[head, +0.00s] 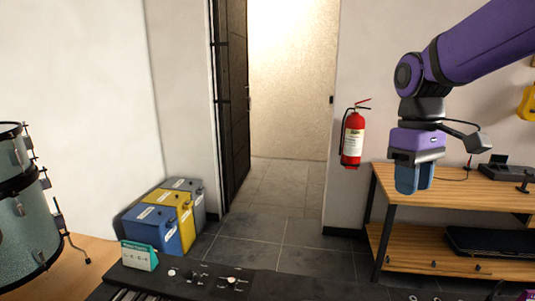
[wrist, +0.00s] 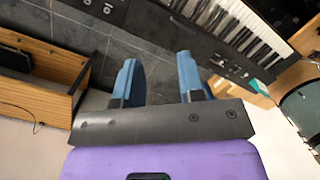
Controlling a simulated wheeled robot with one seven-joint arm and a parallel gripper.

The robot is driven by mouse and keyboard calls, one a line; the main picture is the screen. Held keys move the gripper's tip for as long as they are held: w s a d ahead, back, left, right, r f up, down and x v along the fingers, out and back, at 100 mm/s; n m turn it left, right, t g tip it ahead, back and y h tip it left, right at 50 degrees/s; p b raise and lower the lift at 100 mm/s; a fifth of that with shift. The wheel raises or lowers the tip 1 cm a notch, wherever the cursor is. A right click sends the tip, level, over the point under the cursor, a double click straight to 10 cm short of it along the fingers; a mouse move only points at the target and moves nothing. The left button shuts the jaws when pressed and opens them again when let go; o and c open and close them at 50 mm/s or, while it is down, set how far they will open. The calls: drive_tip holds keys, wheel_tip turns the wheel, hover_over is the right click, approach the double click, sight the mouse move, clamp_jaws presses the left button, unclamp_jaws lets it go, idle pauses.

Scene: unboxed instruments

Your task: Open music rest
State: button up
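A black keyboard (head: 235,283) with knobs and white keys lies along the bottom edge of the head view, cut off by the frame. In the wrist view the keyboard (wrist: 205,42) runs diagonally across the top, with its white keys at upper right. I cannot make out a music rest clearly in either view. My gripper (head: 413,188) hangs at the right of the head view, above and apart from the keyboard. In the wrist view my gripper (wrist: 156,62) has its two blue fingers apart, with only floor and keyboard beyond them. It is open and empty.
A small teal-and-white card (head: 139,255) stands by the keyboard's left end. A wooden shelf bench (head: 450,197) stands at right, a red extinguisher (head: 353,137) hangs on the wall, and drums (head: 22,210) stand at left. Blue and yellow bins (head: 167,214) sit beside the open doorway.

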drive_tip(key=s+d+m+t, duration=0.2)
drive_tip(key=s+t, duration=0.1)
drive_tip(key=s, duration=0.4)
drive_tip(key=s+d+r+m+t, duration=0.1)
drive_tip(key=s+d+m+t, duration=0.1)
drive_tip(key=s, duration=0.5)
drive_tip(key=shift+d+r+m+t, duration=0.2)
drive_tip(key=shift+r+m+t, duration=0.1)
drive_tip(key=shift+m+t, duration=0.55)
